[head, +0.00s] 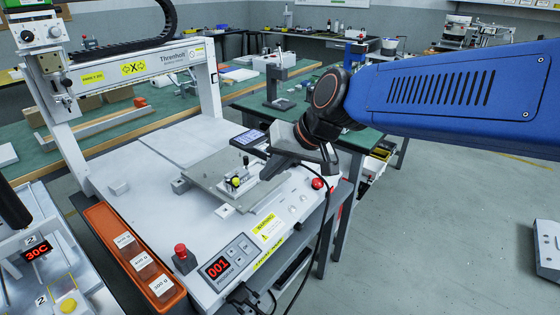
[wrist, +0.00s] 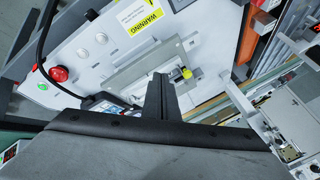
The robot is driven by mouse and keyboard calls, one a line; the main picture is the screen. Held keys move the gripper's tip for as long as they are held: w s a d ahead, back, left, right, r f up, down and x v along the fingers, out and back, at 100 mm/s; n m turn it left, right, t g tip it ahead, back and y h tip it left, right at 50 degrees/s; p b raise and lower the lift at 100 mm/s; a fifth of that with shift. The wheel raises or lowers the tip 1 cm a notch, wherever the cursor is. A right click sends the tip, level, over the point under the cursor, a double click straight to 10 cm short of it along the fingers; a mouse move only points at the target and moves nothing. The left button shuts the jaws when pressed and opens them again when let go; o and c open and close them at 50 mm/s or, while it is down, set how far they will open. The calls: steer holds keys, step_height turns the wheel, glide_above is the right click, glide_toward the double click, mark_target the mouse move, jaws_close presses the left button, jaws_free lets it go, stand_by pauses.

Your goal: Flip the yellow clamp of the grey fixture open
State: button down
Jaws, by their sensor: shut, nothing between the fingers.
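The grey fixture (head: 206,176) is a flat plate on the white bed of the gantry machine. Its clamp has a yellow tip (head: 236,182) near the plate's front middle, beside a small black upright part. The yellow tip also shows in the wrist view (wrist: 186,73), just right of and beyond my fingertips. My gripper (head: 266,176) is shut and empty. In the head view it hangs to the right of the clamp, with a visible gap. In the wrist view my gripper (wrist: 160,80) points toward the fixture (wrist: 142,70) and hides part of it.
A red button (head: 317,184) stands at the machine's right edge, and another (head: 181,250) at the front. An orange tray (head: 110,230) with weights lies along the left. The gantry (head: 130,70) spans the back. A small dark display (head: 248,138) sits behind my gripper.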

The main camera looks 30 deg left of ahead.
mark_target(236, 179)
steer(key=shift+s+a+f, duration=0.25)
steer(key=shift+s+a, duration=0.4)
steer(key=shift+a, duration=0.3)
steer(key=shift+s+a+f, duration=0.2)
steer(key=shift+s+a, duration=0.45)
steer(key=shift+a, duration=0.25)
steer(key=shift+s+a, duration=0.1)
steer(key=shift+s, duration=0.05)
